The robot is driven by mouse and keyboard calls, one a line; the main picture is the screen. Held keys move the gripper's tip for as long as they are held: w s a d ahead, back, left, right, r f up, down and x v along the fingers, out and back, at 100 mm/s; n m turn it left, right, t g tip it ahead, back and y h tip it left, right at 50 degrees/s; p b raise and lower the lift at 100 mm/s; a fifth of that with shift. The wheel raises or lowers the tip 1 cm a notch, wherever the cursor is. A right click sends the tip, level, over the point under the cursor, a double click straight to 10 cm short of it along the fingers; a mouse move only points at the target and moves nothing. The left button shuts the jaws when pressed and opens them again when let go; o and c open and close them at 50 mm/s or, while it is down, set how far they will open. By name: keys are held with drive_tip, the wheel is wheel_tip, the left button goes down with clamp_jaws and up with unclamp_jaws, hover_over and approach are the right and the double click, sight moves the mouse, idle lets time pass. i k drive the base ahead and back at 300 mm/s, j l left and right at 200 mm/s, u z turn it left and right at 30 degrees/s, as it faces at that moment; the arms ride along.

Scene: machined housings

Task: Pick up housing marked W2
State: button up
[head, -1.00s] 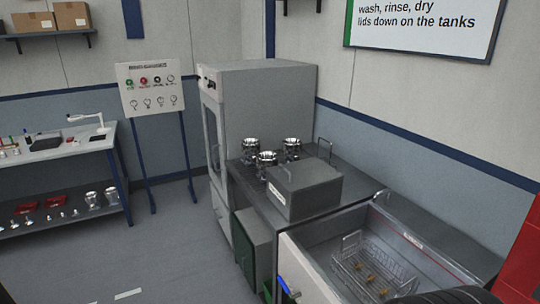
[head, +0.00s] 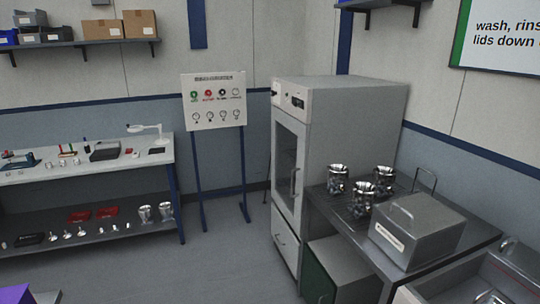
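In the head view, a shiny metal housing (head: 338,179) stands upright on the dark rack at the left end of the metal bench. A second housing (head: 362,200) stands in front, and a third housing (head: 384,179) stands to the right. Two more shiny metal housings, one (head: 145,214) and another (head: 166,211), stand on the lower shelf of the workbench at the left. No W2 mark is legible on any of them. My gripper is not in view.
A grey lidded box (head: 430,235) stands on the bench (head: 478,235) right of the housings. A tall cabinet (head: 335,130) with a glass door stands behind them. A sign board (head: 213,102) stands on blue legs. The workbench (head: 60,172) holds small tools. Grey floor (head: 225,265) between is clear.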

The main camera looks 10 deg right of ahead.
sight(384, 177)
drive_tip(key=i+j+u, duration=0.1)
drive_tip(key=i, duration=0.55)
drive_tip(key=i+j+u, duration=0.1)
drive_tip(key=i+j, duration=0.15)
drive_tip(key=i, duration=0.4)
drive_tip(key=i+j, duration=0.1)
drive_tip(key=i, duration=0.55)
drive_tip(key=i+l+z, duration=0.2)
drive_tip(key=i+z, duration=0.25)
drive_tip(key=i+l+z, duration=0.1)
drive_tip(key=i+z, duration=0.25)
drive_tip(key=z, duration=0.15)
drive_tip(key=i+j+z, duration=0.1)
drive_tip(key=i+z, duration=0.35)
drive_tip(key=i+j+z, duration=0.25)
drive_tip(key=z, duration=0.2)
drive_tip(key=i, duration=0.1)
